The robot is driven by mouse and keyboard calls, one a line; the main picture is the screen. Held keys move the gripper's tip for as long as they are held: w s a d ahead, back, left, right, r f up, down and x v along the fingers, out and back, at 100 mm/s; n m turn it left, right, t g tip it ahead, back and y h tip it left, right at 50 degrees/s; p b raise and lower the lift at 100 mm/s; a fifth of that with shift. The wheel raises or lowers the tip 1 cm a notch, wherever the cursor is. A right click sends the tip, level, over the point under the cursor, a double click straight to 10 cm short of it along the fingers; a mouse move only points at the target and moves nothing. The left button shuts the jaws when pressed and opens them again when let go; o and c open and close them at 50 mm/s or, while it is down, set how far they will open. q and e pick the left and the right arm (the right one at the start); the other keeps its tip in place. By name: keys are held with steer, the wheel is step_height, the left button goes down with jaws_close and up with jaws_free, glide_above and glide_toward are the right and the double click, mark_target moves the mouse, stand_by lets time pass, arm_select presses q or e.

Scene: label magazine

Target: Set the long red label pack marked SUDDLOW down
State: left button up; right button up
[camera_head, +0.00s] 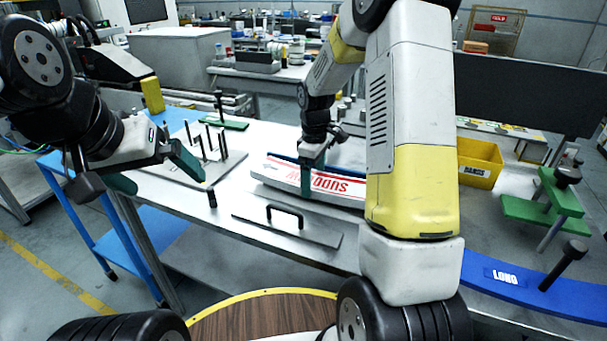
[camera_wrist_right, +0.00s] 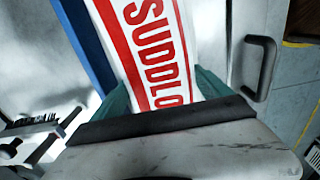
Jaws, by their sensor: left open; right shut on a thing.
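The long SUDDLOW label pack (camera_head: 338,184), white with red bands and red lettering, lies flat-wise over the middle of the table. My right gripper (camera_head: 314,182) is shut across it. In the right wrist view the pack (camera_wrist_right: 150,40) runs between the green fingers of the gripper (camera_wrist_right: 165,92). I cannot tell whether the pack touches the surface under it. My right forearm hides its right end in the head view. A blue strip (camera_wrist_right: 88,45) runs along one long side of the pack. My left gripper (camera_head: 152,174) is open and empty over the table's left part.
A plate with upright pins (camera_head: 200,172) stands at the left. A grey plate with a black handle (camera_head: 290,232) lies at the front edge. A yellow bin (camera_head: 478,165) stands right of my arm. A blue curved part marked LONG (camera_head: 505,278) with green clamps (camera_head: 545,208) is at the right.

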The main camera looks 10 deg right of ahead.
steer(key=shift+f, duration=1.2)
steer(key=shift+f, duration=0.1)
steer(key=o, duration=1.9)
